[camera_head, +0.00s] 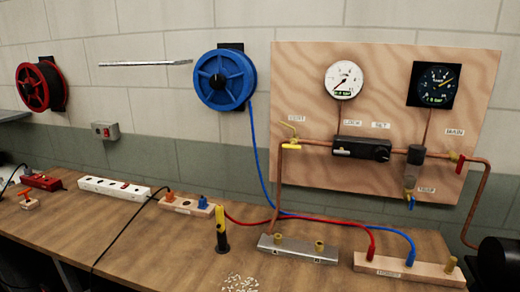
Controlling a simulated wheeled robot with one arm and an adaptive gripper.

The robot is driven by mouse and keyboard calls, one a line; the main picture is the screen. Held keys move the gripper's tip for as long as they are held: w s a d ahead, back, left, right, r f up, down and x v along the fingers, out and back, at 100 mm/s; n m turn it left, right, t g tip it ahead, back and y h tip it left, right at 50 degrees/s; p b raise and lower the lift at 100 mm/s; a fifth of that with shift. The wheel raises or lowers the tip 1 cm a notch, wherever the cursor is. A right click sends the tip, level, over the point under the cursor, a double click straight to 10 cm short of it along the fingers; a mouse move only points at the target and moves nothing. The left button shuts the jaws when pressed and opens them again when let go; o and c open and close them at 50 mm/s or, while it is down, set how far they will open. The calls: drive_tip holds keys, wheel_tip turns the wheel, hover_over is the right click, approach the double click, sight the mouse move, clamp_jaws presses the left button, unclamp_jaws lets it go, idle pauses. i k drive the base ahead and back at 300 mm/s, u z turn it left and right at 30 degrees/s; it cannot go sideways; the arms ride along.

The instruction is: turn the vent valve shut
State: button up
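A wooden panel (390,60) on the wall carries copper pipes and several small valves. A valve with a yellow handle (291,146) sits at the left end of the pipe, with a small label (296,118) above it that is too small to read surely. A red-handled valve (460,164) is at the right end. A blue-handled valve (412,202) hangs below the pipe. I cannot tell for sure which one is the vent valve. My gripper is not in view.
Two gauges (343,80) (434,84) and a black regulator (361,149) are on the panel. The wooden bench (150,240) below holds a metal block (297,248), a wooden block (410,271), power strips, a yellow-black tool (221,229) and hoses. A blue reel (225,80) hangs left.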

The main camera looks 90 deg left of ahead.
sight(291, 146)
drive_tip(key=u, duration=3.55)
drive_tip(key=k, duration=1.3)
drive_tip(key=z, duration=0.15)
drive_tip(key=i, duration=0.65)
drive_tip(key=z, duration=0.75)
drive_tip(key=i, duration=0.75)
drive_tip(key=u, duration=0.65)
drive_tip(key=i, duration=0.6)
drive_tip(key=u, duration=0.6)
